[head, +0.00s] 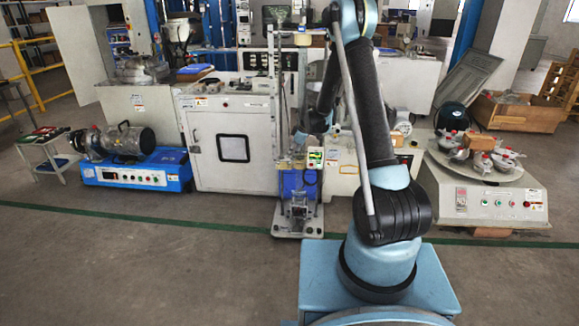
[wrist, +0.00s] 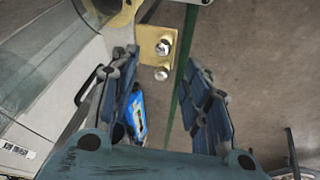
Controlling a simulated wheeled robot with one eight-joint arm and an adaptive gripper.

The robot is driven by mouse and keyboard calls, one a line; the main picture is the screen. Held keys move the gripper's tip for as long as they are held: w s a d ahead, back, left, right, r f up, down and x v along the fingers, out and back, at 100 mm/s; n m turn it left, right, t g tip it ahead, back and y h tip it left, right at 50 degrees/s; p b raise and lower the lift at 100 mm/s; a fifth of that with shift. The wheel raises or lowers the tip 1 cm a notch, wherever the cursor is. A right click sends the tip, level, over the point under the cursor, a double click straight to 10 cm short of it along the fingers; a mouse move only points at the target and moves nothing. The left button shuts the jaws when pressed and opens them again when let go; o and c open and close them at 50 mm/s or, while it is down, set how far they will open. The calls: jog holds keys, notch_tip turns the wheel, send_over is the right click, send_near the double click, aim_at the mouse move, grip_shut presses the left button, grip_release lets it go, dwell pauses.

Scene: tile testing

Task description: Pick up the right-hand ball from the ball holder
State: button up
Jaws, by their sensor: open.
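In the wrist view, a brass-coloured ball holder (wrist: 148,36) shows beyond my fingers near the top centre. Two small shiny metal balls are at its right side: the upper ball (wrist: 164,47) and the lower ball (wrist: 161,74) nearer to me. The picture does not make plain which one is the right-hand ball. My gripper (wrist: 160,62) is open, with one dark blue finger on each side and nothing held between them. The balls appear in the gap between the fingers; the distance to them is hard to judge.
A blue-based motor rig (head: 135,175) is at left and a turntable machine (head: 490,205) at right. The floor in front is clear.

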aim_at(290, 162)
jog(key=shift+d+x, duration=0.15)
jog(key=shift+x, duration=1.6)
jog(key=shift+d+x, duration=0.15)
jog(key=shift+x, duration=1.55)
jog(key=shift+s+f, duration=0.1)
jog(key=shift+f, duration=0.05)
grip_shut()
